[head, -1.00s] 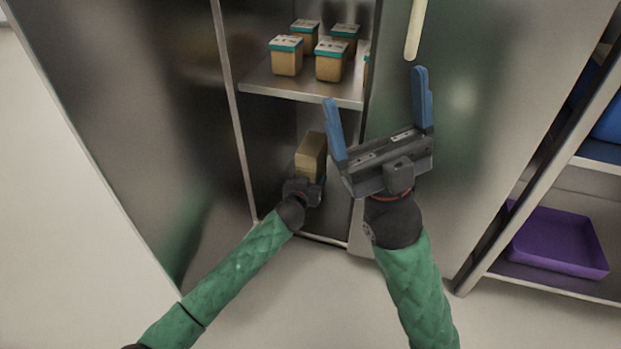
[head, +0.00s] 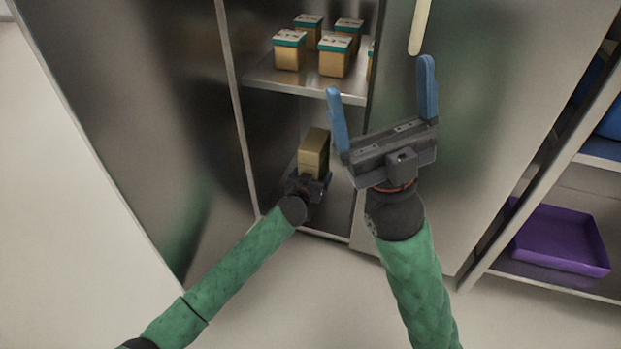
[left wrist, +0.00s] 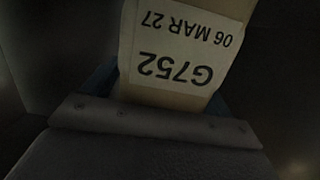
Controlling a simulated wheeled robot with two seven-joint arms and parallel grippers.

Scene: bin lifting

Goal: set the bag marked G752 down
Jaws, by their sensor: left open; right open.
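The bag marked G752 (head: 314,153) is a tan block in the lower compartment of the steel cabinet. In the left wrist view its white label (left wrist: 180,50) reads G752 and 06 MAR 27, upside down. My left gripper (head: 307,187) is at the bag's near end, open, with blue fingers partly showing on either side of the bag. The bag's underside is hidden, so I cannot tell whether it rests on the floor of the compartment. My right gripper (head: 382,106) is open and empty in front of the cabinet door.
Several tan tubs with teal-edged lids (head: 335,56) stand on the cabinet shelf (head: 300,87) above the bag. The steel door (head: 480,130) with a pale handle (head: 419,27) is at the right. A purple tray (head: 560,240) lies on a rack further right.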

